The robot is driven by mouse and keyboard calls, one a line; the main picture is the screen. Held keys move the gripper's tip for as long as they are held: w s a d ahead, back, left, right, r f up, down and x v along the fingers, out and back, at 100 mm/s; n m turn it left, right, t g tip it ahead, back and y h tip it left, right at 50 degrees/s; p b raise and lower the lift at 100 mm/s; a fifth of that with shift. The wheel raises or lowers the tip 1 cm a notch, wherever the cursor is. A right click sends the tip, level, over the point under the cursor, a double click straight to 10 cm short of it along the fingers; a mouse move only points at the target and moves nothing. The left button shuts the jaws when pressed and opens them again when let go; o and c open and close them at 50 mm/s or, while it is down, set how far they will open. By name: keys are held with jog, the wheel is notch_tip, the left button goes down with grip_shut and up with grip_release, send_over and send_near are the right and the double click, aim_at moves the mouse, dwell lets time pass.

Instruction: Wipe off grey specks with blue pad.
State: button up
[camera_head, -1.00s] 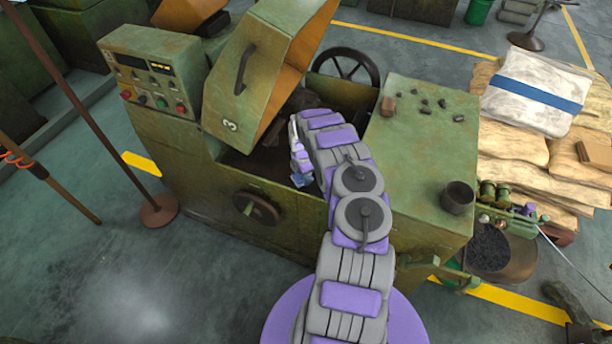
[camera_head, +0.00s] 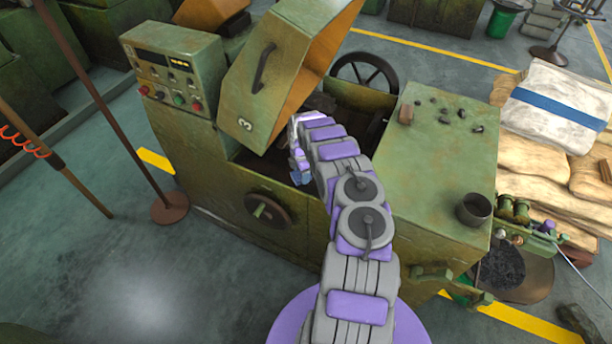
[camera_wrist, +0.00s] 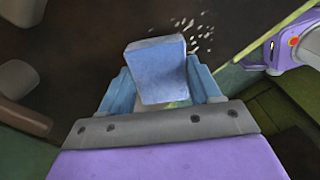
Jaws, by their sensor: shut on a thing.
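The blue pad (camera_wrist: 156,70) is a small block held between the fingers of my gripper (camera_wrist: 160,88) in the wrist view. My gripper is shut on it. Pale grey specks (camera_wrist: 196,32) lie on a dark brown surface just beyond the pad's upper right corner in the wrist view. In the head view my gripper (camera_head: 300,172) reaches into the open bay of the green machine (camera_head: 215,185), under the raised hood (camera_head: 290,65). The specks are hidden in the head view, and the pad is hard to make out there.
A handwheel (camera_head: 270,208) sits on the machine's front. A control panel (camera_head: 170,75) stands at its left. Dark lumps (camera_head: 447,113) and a dark cup (camera_head: 474,209) are on the green top at right. A thin post (camera_head: 105,110) stands at left.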

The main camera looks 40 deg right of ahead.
jog(key=shift+w+a+b, duration=0.3)
jog(key=shift+w, duration=0.35)
jog(key=shift+r, duration=0.1)
jog(key=shift+r+p, duration=1.6)
jog(key=shift+r, duration=1.3)
jog(key=shift+r, duration=0.1)
jog(key=shift+r+p, duration=0.8)
jog(key=shift+r, duration=0.6)
